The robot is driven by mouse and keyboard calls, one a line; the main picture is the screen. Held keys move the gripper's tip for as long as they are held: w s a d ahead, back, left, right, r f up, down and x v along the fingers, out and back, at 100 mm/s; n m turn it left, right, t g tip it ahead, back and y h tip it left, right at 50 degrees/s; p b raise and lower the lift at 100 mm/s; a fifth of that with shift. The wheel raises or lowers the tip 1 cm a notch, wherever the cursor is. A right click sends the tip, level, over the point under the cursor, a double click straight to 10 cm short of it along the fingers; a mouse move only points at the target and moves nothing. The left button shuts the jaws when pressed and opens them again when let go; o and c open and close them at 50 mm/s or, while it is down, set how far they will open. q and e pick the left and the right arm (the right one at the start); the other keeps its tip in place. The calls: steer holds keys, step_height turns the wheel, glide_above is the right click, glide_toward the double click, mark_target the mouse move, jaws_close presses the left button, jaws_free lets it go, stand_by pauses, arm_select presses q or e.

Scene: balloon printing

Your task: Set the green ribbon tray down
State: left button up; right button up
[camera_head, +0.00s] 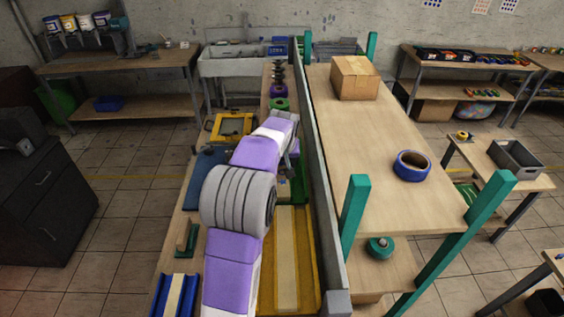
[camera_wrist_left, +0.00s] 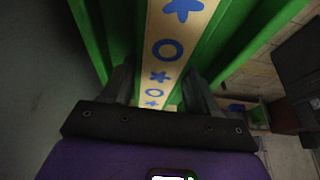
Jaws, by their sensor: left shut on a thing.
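The green ribbon tray (camera_head: 298,192) is partly hidden behind my left arm in the head view. In the left wrist view the green tray (camera_wrist_left: 225,45) fills the upper middle, with a cream ribbon (camera_wrist_left: 164,50) printed with blue stars and rings along its centre. My left gripper (camera_head: 290,158) is shut on the tray, one dark finger on each side in the wrist view. Whether the tray's underside touches the bench cannot be told. My right gripper is not in view.
A yellow tray (camera_head: 308,262) with a cream strip lies nearer on the bench, beside a grey divider (camera_head: 318,150). A blue tray (camera_head: 172,296) and a small green stand (camera_head: 186,240) are at left. Beyond the divider, a table holds a cardboard box (camera_head: 355,78) and blue tape roll (camera_head: 411,166).

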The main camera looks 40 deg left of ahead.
arm_select(q)
steer(key=shift+f+b, duration=0.4)
steer(key=shift+f, duration=0.15)
steer(key=o, duration=1.5)
steer(key=p+v, duration=0.1)
steer(key=v, duration=0.6)
steer(key=shift+r, duration=0.3)
steer(key=shift+s, duration=0.1)
